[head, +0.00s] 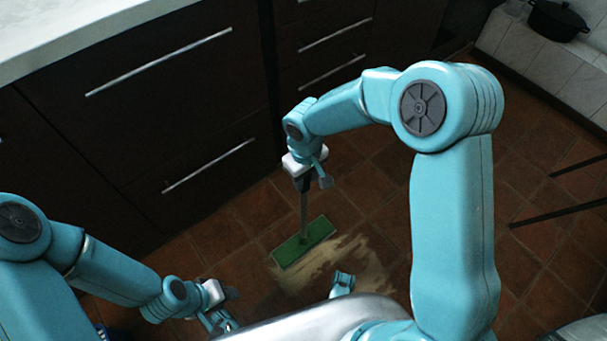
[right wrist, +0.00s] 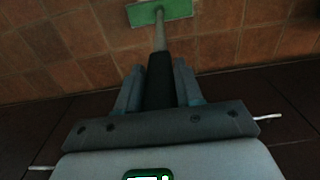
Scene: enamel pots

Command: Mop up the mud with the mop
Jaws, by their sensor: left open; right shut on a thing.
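The mop has a green flat head (head: 303,243) that rests on the tiled floor in the head view, with a thin grey pole rising from it. In the right wrist view the green mop head (right wrist: 161,12) is at the top, with the dark handle grip running down between the fingers. My right gripper (head: 306,181) is shut on the mop handle; it also shows in the right wrist view (right wrist: 160,88). The mud (head: 345,265) is a pale tan smear on the floor, beside and partly under the mop head. My left gripper (head: 225,318) is open and empty at the lower left.
Dark cabinets (head: 150,110) with long handles line the left and back. A black pot (head: 556,20) stands on a white tiled ledge (head: 520,45) at the upper right. Thin dark bars (head: 560,212) jut in at the right.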

